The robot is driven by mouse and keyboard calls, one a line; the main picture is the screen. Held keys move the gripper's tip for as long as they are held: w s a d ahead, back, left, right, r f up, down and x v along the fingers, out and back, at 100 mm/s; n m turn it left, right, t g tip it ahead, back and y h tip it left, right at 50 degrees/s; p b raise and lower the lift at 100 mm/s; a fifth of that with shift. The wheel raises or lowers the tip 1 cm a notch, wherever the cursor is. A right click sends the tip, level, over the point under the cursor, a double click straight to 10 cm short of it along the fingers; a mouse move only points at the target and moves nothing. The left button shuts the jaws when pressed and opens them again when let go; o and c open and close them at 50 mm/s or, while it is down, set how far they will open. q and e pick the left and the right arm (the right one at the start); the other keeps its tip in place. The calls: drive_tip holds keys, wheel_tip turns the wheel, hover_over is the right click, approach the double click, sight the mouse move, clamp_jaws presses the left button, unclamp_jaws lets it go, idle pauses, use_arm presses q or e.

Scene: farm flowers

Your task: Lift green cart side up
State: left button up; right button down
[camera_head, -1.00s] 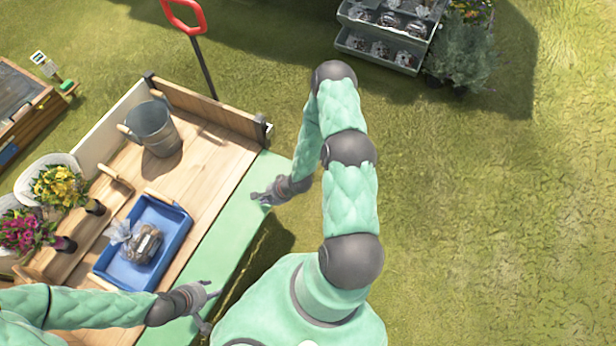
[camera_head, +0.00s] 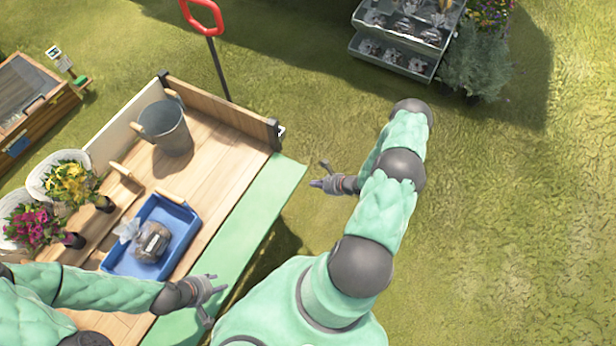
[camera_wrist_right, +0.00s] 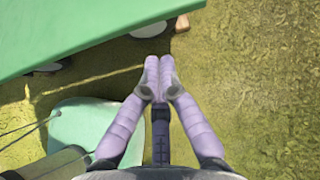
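The green cart side (camera_head: 245,222) is a long panel folded outward along the right edge of the wooden cart bed (camera_head: 222,170). It fills the upper left of the right wrist view (camera_wrist_right: 90,28). My right gripper (camera_head: 318,174) is empty, off the panel's far right corner, apart from it in the head view. Its fingers (camera_wrist_right: 159,62) are in the right wrist view, over grass below the panel edge.
A red-handled pole (camera_head: 205,18) stands behind the cart. A shelf stand (camera_head: 398,48) is at the back. Grass at right is clear.

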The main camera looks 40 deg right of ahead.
use_arm(q)
drive_tip(key=f+b, duration=0.1)
drive_tip(key=w+f+b, duration=0.1)
drive_tip(key=f+b, duration=0.1)
drive_tip(key=shift+f, duration=0.25)
use_arm(e)
drive_tip(key=w+f+m, duration=0.3)
drive_tip(key=w+f, duration=0.2)
drive_tip(key=f, duration=0.3)
use_arm(q)
drive_tip(key=shift+r, duration=0.1)
use_arm(e)
drive_tip(key=shift+d+r, duration=0.15)
drive_tip(key=shift+r, duration=1.1)
drive_tip(key=shift+d+r, duration=0.1)
drive_tip(key=shift+r, duration=1.1)
